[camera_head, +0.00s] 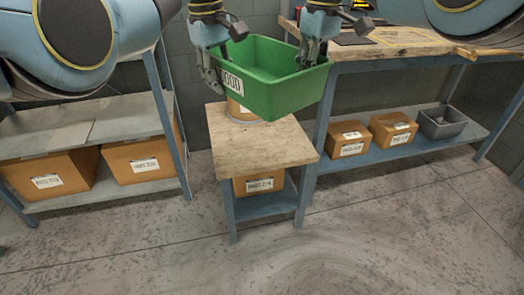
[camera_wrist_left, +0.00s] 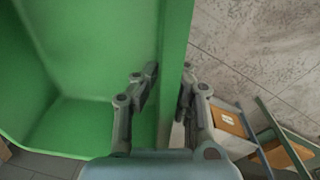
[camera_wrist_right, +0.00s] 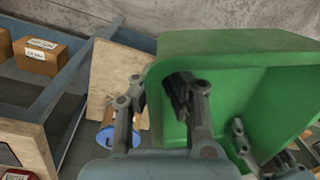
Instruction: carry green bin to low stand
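The green bin (camera_head: 275,95), with a white label on its side, is in the air above the back of the low stand (camera_head: 260,150), which has a wooden top. My left gripper (camera_head: 215,75) grips the bin's left wall. In the left wrist view its fingers (camera_wrist_left: 165,100) lie on both sides of that wall. My right gripper (camera_head: 312,55) is at the bin's right wall. In the right wrist view its fingers (camera_wrist_right: 155,105) lie on both sides of the wall. The bin also shows in the right wrist view (camera_wrist_right: 240,45).
A round brown object (camera_head: 240,112) with a grey-blue base sits at the stand's back, partly hidden by the bin. The stand's front top is bare. A cardboard box (camera_head: 260,182) is beneath. A shelf (camera_head: 85,120) stands left, a workbench (camera_head: 410,45) right.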

